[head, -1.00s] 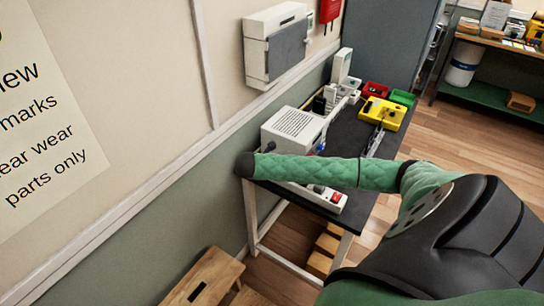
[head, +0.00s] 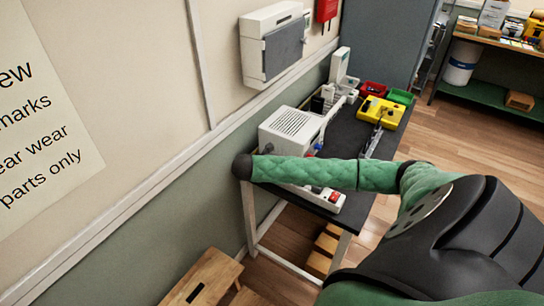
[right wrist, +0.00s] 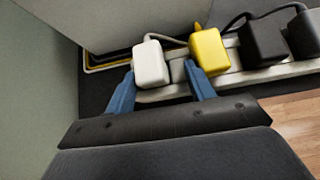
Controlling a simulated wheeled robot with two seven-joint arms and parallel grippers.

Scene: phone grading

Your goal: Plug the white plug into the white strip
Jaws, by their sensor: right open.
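The white plug (right wrist: 150,64) stands at the left end of the row of plugs in the right wrist view, over the white strip (right wrist: 165,93). I cannot tell whether it is fully seated. My right gripper (right wrist: 160,72) is open, with one blue finger on each side of the white plug; contact is unclear. In the head view the white strip (head: 325,203) shows at the table's near end, partly hidden behind my green arm. The white plug and right fingers are hidden there. My left gripper is out of view.
A yellow plug (right wrist: 209,52) stands close beside the right finger, with black plugs (right wrist: 262,42) further right. A white vented box (head: 290,130) stands behind the strip on the dark table (head: 345,140). A yellow case (head: 380,111) and red and green bins lie further back.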

